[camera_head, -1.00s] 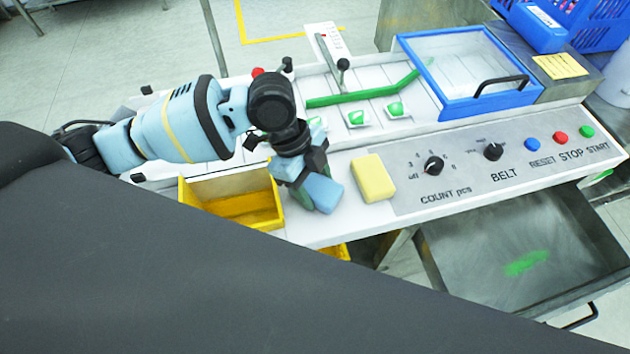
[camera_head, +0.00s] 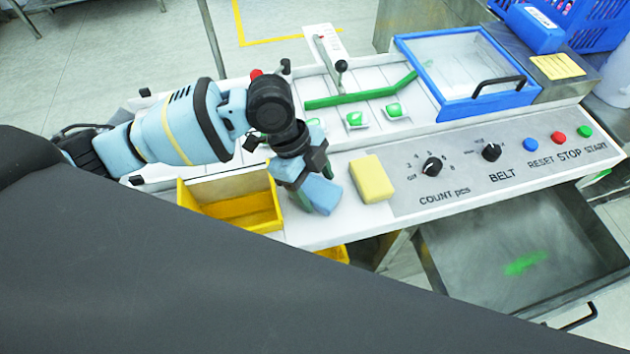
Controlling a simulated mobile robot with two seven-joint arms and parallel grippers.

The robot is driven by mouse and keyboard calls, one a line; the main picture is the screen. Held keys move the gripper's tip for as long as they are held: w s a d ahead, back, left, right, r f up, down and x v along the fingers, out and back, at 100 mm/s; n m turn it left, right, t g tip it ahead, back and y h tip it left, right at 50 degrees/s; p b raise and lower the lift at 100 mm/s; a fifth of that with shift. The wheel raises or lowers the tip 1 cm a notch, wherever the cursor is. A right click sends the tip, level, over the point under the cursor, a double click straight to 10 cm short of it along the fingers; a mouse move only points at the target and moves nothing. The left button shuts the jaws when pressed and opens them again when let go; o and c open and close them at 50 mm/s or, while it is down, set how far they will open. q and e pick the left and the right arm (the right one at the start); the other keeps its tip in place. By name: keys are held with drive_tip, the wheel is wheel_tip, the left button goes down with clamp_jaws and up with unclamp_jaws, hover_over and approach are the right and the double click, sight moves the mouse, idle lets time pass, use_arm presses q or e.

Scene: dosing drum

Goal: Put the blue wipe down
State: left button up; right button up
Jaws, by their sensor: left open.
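The blue wipe (camera_head: 321,194) is a light blue block at the left part of the white front ledge, left of the yellow block. My left gripper (camera_head: 310,187) is directly over it, pointing down, with its jaws open. The wipe is partly hidden by the gripper, and I cannot tell whether it touches the fingers. A dark green edge (camera_head: 298,199) shows just left of the wipe; I cannot tell what it belongs to. My right gripper is not in view.
A yellow block (camera_head: 371,179) lies close to the right of the wipe. A yellow bin (camera_head: 252,219) hangs left of the ledge. Knobs and buttons (camera_head: 530,145) line the panel to the right. Green pieces on white pads (camera_head: 355,120) sit behind. An open metal tray (camera_head: 480,290) is below.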

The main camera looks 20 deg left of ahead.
use_arm(q)
drive_tip(key=shift+s+f, duration=0.5)
drive_tip(key=shift+f, duration=0.15)
drive_tip(key=p+v, duration=0.1)
drive_tip(key=v, duration=1.2)
drive_tip(key=shift+w+d+r, duration=0.25)
drive_tip(key=shift+r, duration=0.1)
